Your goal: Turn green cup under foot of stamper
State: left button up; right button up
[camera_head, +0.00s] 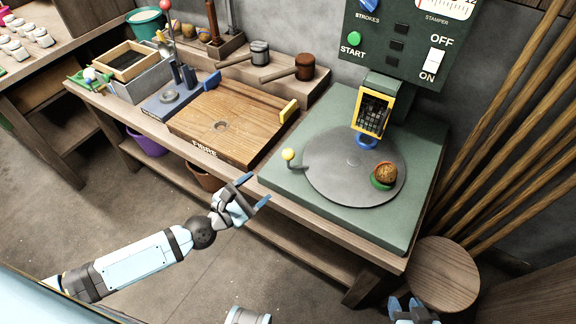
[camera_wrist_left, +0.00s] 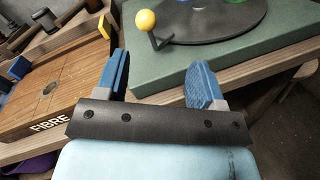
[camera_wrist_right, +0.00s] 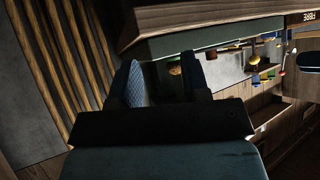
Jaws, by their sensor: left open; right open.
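The green cup (camera_head: 381,182) sits near the right edge of the dark round turntable (camera_head: 335,180), with a brown fibrous lump (camera_head: 386,172) in it. The stamper (camera_head: 372,110) has a yellow-framed guard, and its blue foot (camera_head: 366,141) hangs over the turntable's back edge, away from the cup. A yellow-knobbed handle (camera_head: 289,155) is at the turntable's left. My left gripper (camera_head: 258,190) is open and empty in front of the bench edge, below the handle; the handle's yellow knob (camera_wrist_left: 145,19) shows beyond its fingers. My right gripper (camera_head: 408,310) is open and empty, low near the stool.
A wooden FIBRE box (camera_head: 230,123) with a yellow handle stands left of the green base (camera_head: 400,225). A control panel (camera_head: 405,40) with START and ON/OFF switches hangs above. A round stool (camera_head: 443,275) and leaning poles (camera_head: 520,120) are at the right. Floor in front is clear.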

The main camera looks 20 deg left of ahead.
aim_at(284, 158)
pick_arm(q)
jog(key=w+d+n, duration=0.1)
jog(key=w, duration=0.3)
jog(key=w+d+n, duration=0.1)
jog(key=w, duration=0.4)
jog(key=w+d+n+p, duration=0.1)
jog(key=w, duration=0.3)
jog(key=shift+w+d+f+t, duration=0.15)
jog(key=shift+d+f+t, duration=0.15)
jog(key=shift+d+f, duration=0.1)
jog(key=shift+w+d, duration=0.15)
jog(key=shift+w, duration=0.15)
pick_arm(e)
jog(key=shift+s+d+f, duration=0.1)
pick_arm(q)
grip_shut()
pick_arm(e)
jog(key=shift+w, duration=0.2)
pick_arm(q)
jog(key=shift+n+y, duration=0.3)
pick_arm(e)
jog(key=shift+r, duration=0.25)
